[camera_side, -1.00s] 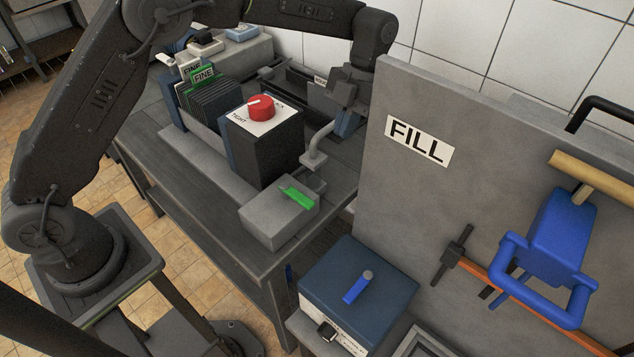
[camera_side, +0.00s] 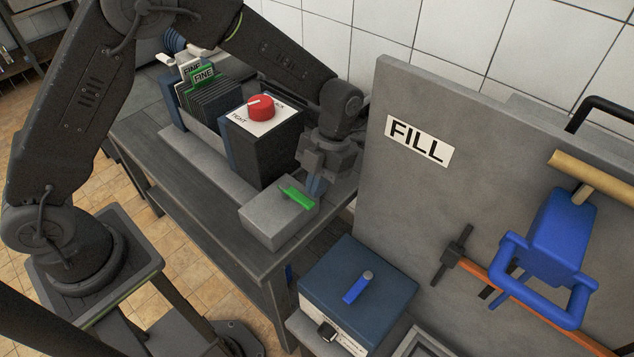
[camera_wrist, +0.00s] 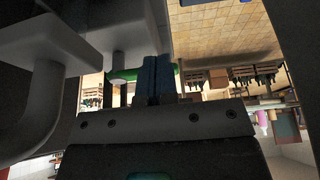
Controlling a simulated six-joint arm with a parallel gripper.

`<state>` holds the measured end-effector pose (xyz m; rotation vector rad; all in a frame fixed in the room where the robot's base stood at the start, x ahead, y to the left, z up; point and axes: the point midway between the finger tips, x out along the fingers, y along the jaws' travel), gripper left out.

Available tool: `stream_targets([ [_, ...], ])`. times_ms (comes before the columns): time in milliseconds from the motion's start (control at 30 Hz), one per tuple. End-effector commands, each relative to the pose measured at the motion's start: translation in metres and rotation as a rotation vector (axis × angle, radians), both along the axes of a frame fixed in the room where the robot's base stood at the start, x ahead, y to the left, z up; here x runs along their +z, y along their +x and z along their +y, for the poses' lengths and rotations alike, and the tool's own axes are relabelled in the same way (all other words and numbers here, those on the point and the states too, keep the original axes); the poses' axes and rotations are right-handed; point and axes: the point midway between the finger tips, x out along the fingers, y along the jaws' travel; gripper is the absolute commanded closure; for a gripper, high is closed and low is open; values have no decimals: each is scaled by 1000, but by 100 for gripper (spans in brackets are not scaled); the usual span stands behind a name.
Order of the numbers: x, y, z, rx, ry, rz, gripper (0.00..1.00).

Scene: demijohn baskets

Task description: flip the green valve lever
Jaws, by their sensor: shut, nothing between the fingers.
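The green valve lever (camera_side: 296,198) lies on top of a grey block (camera_side: 268,226) at the near end of the dark bench. My gripper (camera_side: 316,186) is shut and empty, pointing down just behind and right of the lever. In the side view the fingertips are close to the lever's far side; I cannot tell whether they touch. In the wrist view the blue fingers of my gripper (camera_wrist: 156,75) are together, and the green lever (camera_wrist: 128,74) shows behind and to their left.
A dark box with a red knob (camera_side: 262,107) stands left of my gripper. The upright grey FILL panel (camera_side: 480,190) stands to the right. A blue-topped box with a blue lever (camera_side: 357,287) sits in front. Dark plates with green FINE tags (camera_side: 203,75) stand behind.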

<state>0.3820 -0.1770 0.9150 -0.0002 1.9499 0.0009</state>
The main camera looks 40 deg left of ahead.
Motion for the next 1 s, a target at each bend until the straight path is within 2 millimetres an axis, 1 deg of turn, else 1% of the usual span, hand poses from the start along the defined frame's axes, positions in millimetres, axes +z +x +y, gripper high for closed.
stream_targets([
  [367, 0, 0, 0, 0, 0, 0, 100],
  [1000, 0, -7, -4, -1, 0, 2, 100],
])
